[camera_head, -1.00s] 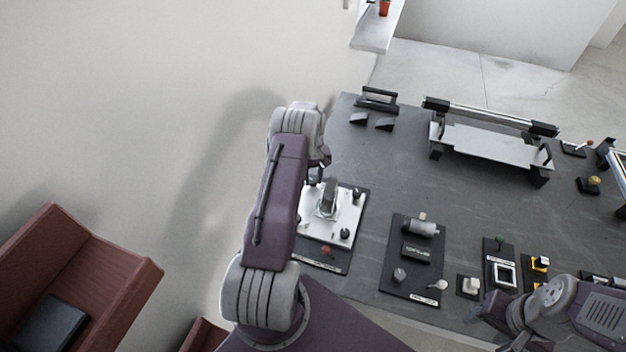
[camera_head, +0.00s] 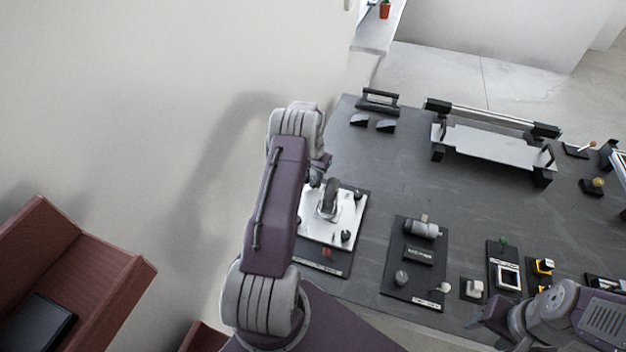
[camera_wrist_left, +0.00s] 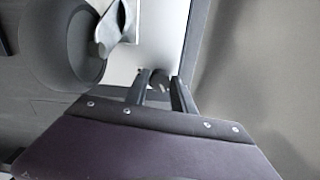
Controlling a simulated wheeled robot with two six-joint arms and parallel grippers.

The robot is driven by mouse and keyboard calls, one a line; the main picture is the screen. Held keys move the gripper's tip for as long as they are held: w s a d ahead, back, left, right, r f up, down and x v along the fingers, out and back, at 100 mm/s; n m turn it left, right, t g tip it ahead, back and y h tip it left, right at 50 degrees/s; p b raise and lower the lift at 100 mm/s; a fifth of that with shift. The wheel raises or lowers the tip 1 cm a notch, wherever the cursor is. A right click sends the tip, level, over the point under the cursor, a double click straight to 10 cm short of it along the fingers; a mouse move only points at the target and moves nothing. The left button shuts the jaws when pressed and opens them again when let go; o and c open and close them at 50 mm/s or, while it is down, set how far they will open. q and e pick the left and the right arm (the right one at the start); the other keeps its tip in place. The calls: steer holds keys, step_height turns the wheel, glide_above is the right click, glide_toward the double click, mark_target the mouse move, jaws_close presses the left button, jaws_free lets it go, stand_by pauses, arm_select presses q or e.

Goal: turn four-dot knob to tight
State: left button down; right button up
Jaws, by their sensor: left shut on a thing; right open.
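A white plate (camera_head: 335,228) on a dark base carries several small dark knobs and a larger upright grey part (camera_head: 329,197). In the left wrist view, a small dark knob (camera_wrist_left: 160,78) sits between the fingers of my left gripper (camera_wrist_left: 160,92), which is shut on it. I cannot make out any dots or tight mark on it. In the head view, my left arm covers the plate's left side and most of the gripper. My right gripper (camera_head: 488,314) is at the lower right, open, away from the plate.
A second dark panel (camera_head: 413,262) with a grey cylinder and knobs lies to the right of the plate. Smaller switch panels (camera_head: 503,270) stand further right. A silver tray with black ends (camera_head: 490,145) is at the back. The table between is clear.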

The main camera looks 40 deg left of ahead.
mark_target(313, 182)
stand_by(0.3)
arm_select(q)
steer(key=c, duration=1.1)
jaws_free()
steer(key=shift+o, duration=0.2)
step_height(313, 182, up, 9)
steer(key=b, duration=0.1)
steer(key=shift+r, duration=0.1)
